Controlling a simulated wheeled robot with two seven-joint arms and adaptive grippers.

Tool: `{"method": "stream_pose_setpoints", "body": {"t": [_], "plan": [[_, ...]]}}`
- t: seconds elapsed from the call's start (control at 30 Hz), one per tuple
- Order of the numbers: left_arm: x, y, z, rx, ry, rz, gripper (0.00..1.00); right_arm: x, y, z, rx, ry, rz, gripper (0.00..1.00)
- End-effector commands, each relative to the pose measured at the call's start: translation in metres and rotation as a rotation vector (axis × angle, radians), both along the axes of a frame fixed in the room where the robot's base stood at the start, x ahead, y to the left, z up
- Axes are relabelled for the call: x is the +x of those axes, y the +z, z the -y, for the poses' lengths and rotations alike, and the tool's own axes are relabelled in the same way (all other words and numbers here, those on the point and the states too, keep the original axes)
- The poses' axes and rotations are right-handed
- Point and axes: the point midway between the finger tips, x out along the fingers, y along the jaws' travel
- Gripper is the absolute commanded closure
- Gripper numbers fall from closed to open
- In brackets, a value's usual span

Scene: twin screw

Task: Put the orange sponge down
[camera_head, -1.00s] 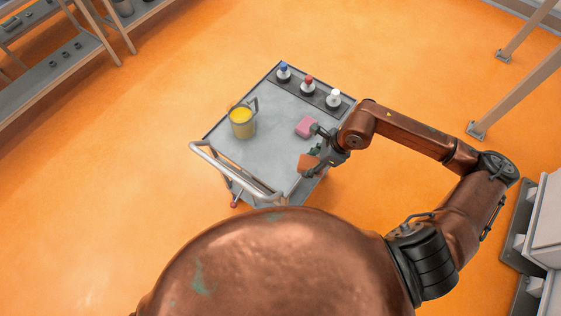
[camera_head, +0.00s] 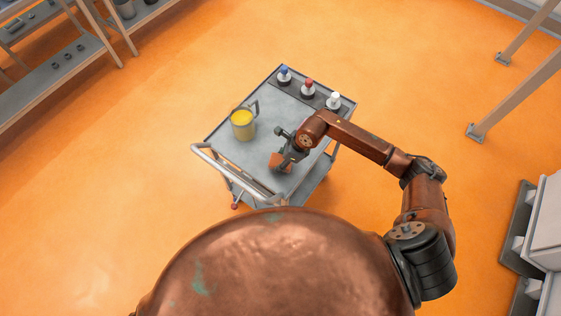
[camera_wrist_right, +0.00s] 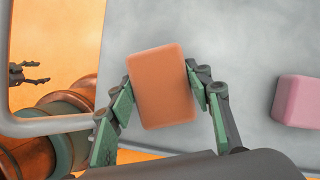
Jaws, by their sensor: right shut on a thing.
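The orange sponge (camera_head: 277,161) is a small block between the fingers of my right gripper (camera_head: 284,153), over the near part of the grey cart top (camera_head: 222,132). In the right wrist view the sponge (camera_wrist_right: 162,86) fills the gap between the green-padded fingers of the right gripper (camera_wrist_right: 164,98), which is shut on it. Whether the sponge touches the cart top cannot be told. In the right wrist view my left gripper (camera_wrist_right: 30,73) shows small at the left edge, its two fingers apart and empty.
A pink sponge (camera_wrist_right: 298,102) lies on the cart top at the right in the wrist view. A yellow-filled jug (camera_head: 242,124) stands on the cart's left side. Bottles with blue (camera_head: 284,74), red (camera_head: 308,88) and white (camera_head: 333,101) tops stand along the far edge. The cart handle (camera_head: 225,171) is at the near left.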

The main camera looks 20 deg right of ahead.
Motion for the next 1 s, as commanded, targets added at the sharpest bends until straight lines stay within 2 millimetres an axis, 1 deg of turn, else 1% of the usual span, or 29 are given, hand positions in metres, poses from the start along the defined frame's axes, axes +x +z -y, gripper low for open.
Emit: {"method": "stream_pose_setpoints", "body": {"t": [0.03, 0.1, 0.33, 0.47, 0.5, 0.7, 0.73, 1.0], "plan": [[0.001, 0.002, 0.0, 0.0, 0.0, 0.001, 0.36, -0.001, -0.007, 0.0, 0.001, -0.003, -0.003, 0.73], [0.001, 0.003, 0.0, 0.0, 0.0, 0.002, 0.36, 0.0, -0.013, 0.0, 0.002, -0.001, -0.001, 0.73], [0.001, 0.002, 0.0, 0.0, 0.0, 0.002, 0.36, 0.0, -0.014, 0.0, 0.0, 0.0, 0.001, 0.73], [0.0, -0.001, 0.0, 0.0, 0.0, 0.001, 0.36, 0.0, -0.018, 0.0, 0.0, 0.0, 0.001, 0.73], [0.001, 0.0, 0.0, 0.0, 0.0, 0.001, 0.36, 0.0, -0.017, 0.0, 0.0, 0.0, 0.001, 0.51], [0.0, 0.0, 0.0, 0.0, 0.0, 0.001, 0.36, 0.0, -0.017, 0.0, 0.0, 0.0, 0.001, 0.37], [0.0, 0.0, 0.0, 0.0, 0.0, 0.001, 0.36, 0.0, -0.017, 0.0, 0.0, 0.0, 0.001, 0.36], [0.0, 0.001, 0.0, 0.001, 0.001, 0.001, 0.36, 0.0, -0.016, 0.0, 0.001, 0.0, 0.0, 0.36]]}}
